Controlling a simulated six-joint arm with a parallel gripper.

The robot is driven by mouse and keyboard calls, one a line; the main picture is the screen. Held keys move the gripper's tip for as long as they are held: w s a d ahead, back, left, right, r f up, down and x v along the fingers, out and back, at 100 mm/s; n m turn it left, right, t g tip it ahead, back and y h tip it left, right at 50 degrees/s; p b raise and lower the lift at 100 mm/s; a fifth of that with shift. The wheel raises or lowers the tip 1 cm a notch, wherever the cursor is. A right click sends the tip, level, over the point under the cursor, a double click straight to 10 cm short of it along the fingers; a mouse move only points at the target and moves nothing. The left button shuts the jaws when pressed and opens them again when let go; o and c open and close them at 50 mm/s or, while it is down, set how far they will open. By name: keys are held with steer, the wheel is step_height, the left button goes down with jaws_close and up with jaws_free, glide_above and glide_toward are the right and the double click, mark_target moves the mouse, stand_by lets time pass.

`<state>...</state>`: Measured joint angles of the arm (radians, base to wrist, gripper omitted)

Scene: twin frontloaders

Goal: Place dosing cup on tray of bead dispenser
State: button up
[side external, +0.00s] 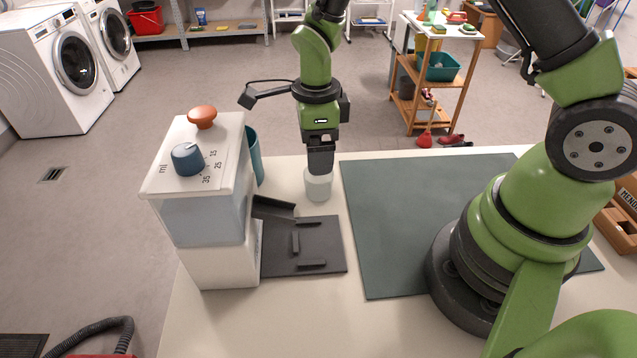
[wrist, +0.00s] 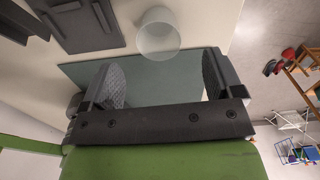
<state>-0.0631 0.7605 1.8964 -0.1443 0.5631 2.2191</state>
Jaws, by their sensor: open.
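The dosing cup (side external: 318,186) is a small, pale translucent cup upright on the table behind the tray's right back corner. It also shows in the wrist view (wrist: 158,34), at the top middle. The bead dispenser (side external: 203,215) is a white box with a blue dial and an orange knob. Its dark grey tray (side external: 328,238) has raised ribs and lies under a dark chute (side external: 273,207). My gripper (side external: 320,168) points down just above the cup. In the wrist view my gripper (wrist: 163,65) is open and empty, with the cup just beyond its fingertips.
A green mat (side external: 420,210) covers the table right of the cup and tray. A teal container (side external: 255,155) stands behind the dispenser, partly hidden. The table in front of the tray is clear. A wooden trolley (side external: 437,80) stands on the floor beyond the table.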

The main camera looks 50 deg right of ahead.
step_height(320, 180, down, 7)
steer(key=shift+s+r, duration=0.1)
steer(key=shift+s, duration=0.05)
steer(key=shift+c, duration=0.2)
steer(key=c, duration=1)
